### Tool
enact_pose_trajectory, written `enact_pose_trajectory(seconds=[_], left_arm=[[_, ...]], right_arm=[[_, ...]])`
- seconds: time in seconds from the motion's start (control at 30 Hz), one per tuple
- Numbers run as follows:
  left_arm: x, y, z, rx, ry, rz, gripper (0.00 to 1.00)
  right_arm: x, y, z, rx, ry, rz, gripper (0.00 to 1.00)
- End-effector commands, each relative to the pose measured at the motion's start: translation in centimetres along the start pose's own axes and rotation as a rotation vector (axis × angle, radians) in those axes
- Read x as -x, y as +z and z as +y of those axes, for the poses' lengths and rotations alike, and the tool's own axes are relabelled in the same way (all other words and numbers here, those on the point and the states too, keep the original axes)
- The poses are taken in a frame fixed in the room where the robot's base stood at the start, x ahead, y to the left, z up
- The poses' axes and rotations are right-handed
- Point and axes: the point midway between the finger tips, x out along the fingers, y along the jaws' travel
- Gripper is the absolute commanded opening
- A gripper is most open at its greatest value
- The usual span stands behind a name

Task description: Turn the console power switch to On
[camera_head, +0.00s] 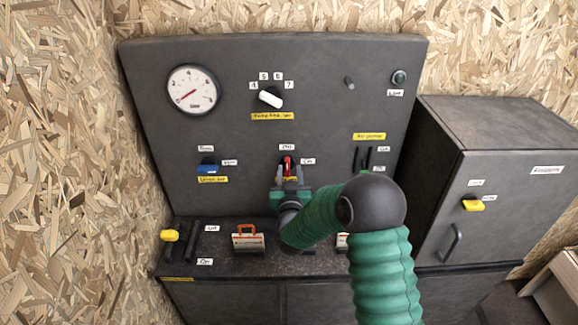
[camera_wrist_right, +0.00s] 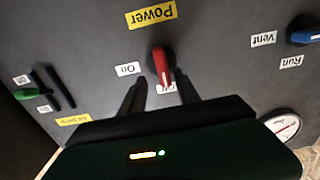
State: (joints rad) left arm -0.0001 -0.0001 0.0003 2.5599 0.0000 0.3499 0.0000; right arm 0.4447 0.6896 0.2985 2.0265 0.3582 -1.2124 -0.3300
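The red power switch (camera_head: 288,166) sits low in the middle of the dark console panel. It also shows in the wrist view (camera_wrist_right: 162,68), which sees the panel upside down. Its handle points at the Off label (camera_head: 287,147), upward in the head view. The On label (camera_wrist_right: 128,69) is to the handle's right in the head view. My right gripper (camera_head: 290,172) is open in front of the switch. In the wrist view its fingers (camera_wrist_right: 160,84) stand on either side of the handle, with gaps visible. My left gripper is out of view.
A blue switch (camera_head: 207,168) is left of the power switch, and the air pump control (camera_head: 362,158) is right. A gauge (camera_head: 193,91) and a white selector knob (camera_head: 270,97) are above. An orange-handled item (camera_head: 248,238) stands on the ledge. A dark cabinet (camera_head: 500,180) stands right.

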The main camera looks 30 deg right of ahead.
Motion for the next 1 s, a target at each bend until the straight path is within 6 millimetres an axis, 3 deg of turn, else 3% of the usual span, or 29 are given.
enact_pose_trajectory(seconds=[0.2, 0.47, 0.77, 1.0], left_arm=[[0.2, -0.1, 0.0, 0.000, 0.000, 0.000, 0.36], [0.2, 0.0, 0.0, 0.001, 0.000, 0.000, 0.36], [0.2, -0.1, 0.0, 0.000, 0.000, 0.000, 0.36], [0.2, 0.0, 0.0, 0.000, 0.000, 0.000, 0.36]], right_arm=[[-2.5, -0.1, -0.3, 0.001, -0.003, 0.002, 0.38], [-2.8, 0.0, -0.1, 0.000, -0.003, 0.000, 0.38], [-2.8, 0.0, -0.1, 0.000, -0.002, 0.000, 0.00], [-2.9, 0.0, -0.1, 0.000, -0.001, -0.001, 0.00]])
